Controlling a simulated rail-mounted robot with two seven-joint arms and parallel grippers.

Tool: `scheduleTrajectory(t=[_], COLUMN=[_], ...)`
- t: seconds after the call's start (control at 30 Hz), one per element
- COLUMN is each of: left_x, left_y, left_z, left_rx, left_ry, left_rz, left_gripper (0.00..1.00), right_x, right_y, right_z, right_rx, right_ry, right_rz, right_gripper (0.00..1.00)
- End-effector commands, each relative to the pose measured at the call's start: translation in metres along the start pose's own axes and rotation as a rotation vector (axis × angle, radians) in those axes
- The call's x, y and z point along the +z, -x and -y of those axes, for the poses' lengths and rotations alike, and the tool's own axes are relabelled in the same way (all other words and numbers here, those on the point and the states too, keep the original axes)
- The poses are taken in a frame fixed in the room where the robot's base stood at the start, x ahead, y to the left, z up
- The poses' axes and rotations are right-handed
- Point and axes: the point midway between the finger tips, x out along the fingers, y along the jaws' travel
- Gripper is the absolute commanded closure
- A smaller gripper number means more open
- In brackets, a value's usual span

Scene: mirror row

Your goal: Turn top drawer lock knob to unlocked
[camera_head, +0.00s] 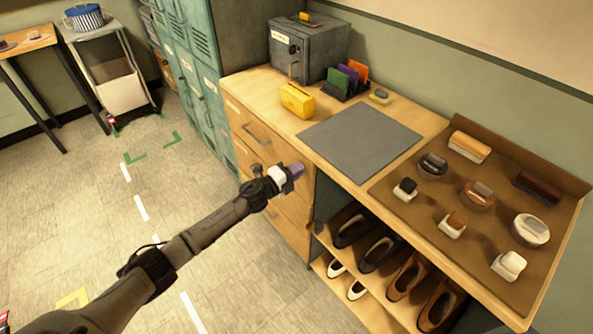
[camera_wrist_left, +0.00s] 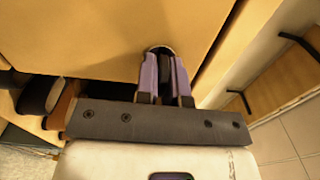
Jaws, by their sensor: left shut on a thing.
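My left gripper (camera_head: 294,170) reaches in from the left to the wooden drawer front (camera_head: 262,140) under the counter. In the left wrist view the two purple fingers (camera_wrist_left: 166,80) are shut on a small dark lock knob (camera_wrist_left: 166,70) with a round base, set in the wooden front. The fingers hide much of the knob, and I cannot tell which way it is turned. In the head view the gripper covers the knob. The drawer looks shut. My right gripper is in neither view.
On the counter are a grey mat (camera_head: 362,138), a yellow box (camera_head: 297,100), a grey safe (camera_head: 308,50) and a brown tray (camera_head: 400,203) with several brushes and tins. Shoes (camera_head: 380,252) stand on open shelves at lower right. The floor (camera_head: 70,190) at left is mostly clear.

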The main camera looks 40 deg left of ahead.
Motion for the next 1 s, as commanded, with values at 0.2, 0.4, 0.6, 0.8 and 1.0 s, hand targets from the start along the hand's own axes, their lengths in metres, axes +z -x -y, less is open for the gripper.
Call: scheduleTrajectory(t=[0.2, 0.4, 0.6, 0.8, 1.0], left_x=[0.0, 0.0, 0.0, 0.0, 0.0], left_y=[0.0, 0.0, 0.0, 0.014, 0.048], left_z=[0.0, 0.0, 0.0, -0.001, -0.001], left_rx=[0.001, 0.0, 0.0, 0.003, 0.003], left_ry=[-0.003, -0.002, -0.001, -0.001, 0.0], left_rz=[0.0, 0.0, 0.0, 0.0, 0.0], left_gripper=[0.81, 0.65, 0.65, 0.65, 0.65], right_x=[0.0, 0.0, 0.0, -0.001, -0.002], right_y=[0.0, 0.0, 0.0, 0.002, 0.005], right_z=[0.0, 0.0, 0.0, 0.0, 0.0], right_rx=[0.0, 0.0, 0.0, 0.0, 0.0], right_ry=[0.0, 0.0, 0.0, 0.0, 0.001], right_rz=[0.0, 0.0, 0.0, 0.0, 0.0], right_gripper=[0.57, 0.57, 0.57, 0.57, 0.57])
